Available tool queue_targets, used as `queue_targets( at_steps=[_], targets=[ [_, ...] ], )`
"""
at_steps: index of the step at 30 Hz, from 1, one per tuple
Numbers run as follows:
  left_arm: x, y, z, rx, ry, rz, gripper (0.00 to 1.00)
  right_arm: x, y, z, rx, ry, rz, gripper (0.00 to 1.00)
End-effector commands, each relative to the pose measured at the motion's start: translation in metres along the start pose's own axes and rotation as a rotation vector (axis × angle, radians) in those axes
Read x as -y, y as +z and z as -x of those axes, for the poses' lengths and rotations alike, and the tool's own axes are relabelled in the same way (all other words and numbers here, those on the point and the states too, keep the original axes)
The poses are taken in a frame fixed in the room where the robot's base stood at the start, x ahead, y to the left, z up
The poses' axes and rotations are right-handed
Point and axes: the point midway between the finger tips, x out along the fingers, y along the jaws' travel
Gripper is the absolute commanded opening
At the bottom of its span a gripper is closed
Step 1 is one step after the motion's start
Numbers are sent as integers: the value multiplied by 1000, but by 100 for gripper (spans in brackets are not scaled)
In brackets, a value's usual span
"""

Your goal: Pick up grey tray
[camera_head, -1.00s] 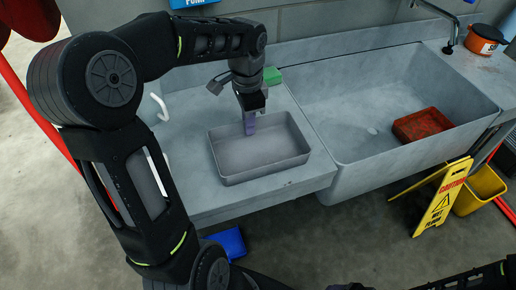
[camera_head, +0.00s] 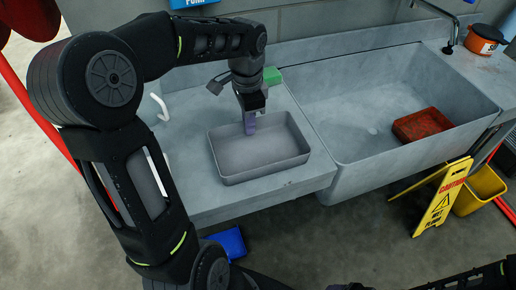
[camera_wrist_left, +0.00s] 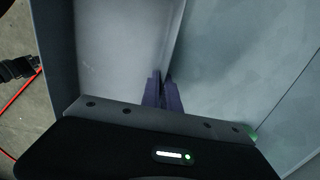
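The grey tray (camera_head: 284,177) is an empty, shallow rectangular tray resting on the counter left of the sink basin. My left gripper (camera_head: 250,129) points down at the tray's far wall. In the left wrist view its purple fingers (camera_wrist_left: 163,82) are close together, one on each side of the tray's thin wall (camera_wrist_left: 178,42), and look shut on it. The exact contact at the fingertips is hard to see. My right gripper is out of view; only dark parts of my arm show at the lower right edge.
The deep sink basin (camera_head: 350,100) holds a red-brown tray (camera_head: 421,125). A green block (camera_head: 272,75) lies behind the grey tray. A yellow caution sign (camera_head: 441,200) and yellow bucket (camera_head: 482,190) stand on the floor at right. A blue object (camera_head: 228,242) is below the counter's front.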

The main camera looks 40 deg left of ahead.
Motion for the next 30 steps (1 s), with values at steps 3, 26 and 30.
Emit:
queue_targets(
  at_steps=[3,26,30],
  targets=[
    [0,0,-1,1,0,-1,0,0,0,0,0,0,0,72],
    [1,-1,82,-2,-3,0,0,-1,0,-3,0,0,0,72],
    [0,0,98,-1,-1,0,0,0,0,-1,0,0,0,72]
  ],
)
